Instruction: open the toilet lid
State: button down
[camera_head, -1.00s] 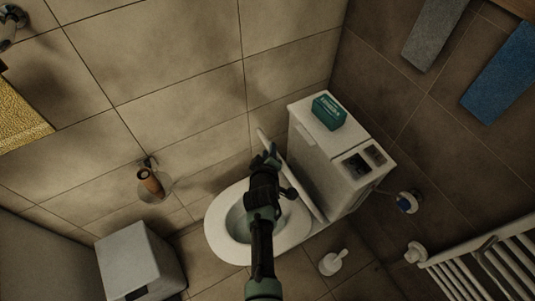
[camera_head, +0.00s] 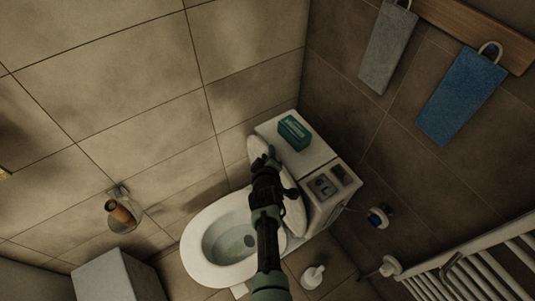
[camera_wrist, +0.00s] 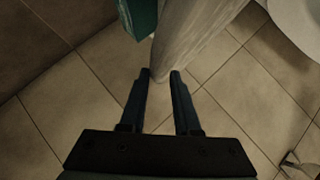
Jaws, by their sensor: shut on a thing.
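The toilet lid (camera_head: 296,212) is raised and leans back toward the cistern. It also shows as a pale slab in the wrist view (camera_wrist: 186,35). My gripper (camera_head: 266,158) is at the lid's upper edge, and my arm covers the middle of the lid. In the wrist view my two fingers (camera_wrist: 160,74) stand on either side of the lid's edge, shut on it. The toilet bowl (camera_head: 199,244) is uncovered, with its white rim and inside showing.
The cistern (camera_head: 325,155) stands behind the lid with a teal box (camera_head: 294,132) on top. A toilet brush (camera_head: 313,276) stands on the floor at the right. A radiator (camera_head: 480,270) is at lower right. A wall holder (camera_head: 122,212) and white bin (camera_head: 115,278) are at left.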

jog(key=shift+d+f, duration=0.1)
jog(key=shift+d, duration=0.15)
jog(key=c, duration=0.9)
grip_release()
jog(key=shift+o, duration=0.9)
jog(key=shift+w, duration=0.15)
jog(key=p+v, duration=0.5)
jog(key=v, duration=0.8)
jog(key=shift+w, duration=0.1)
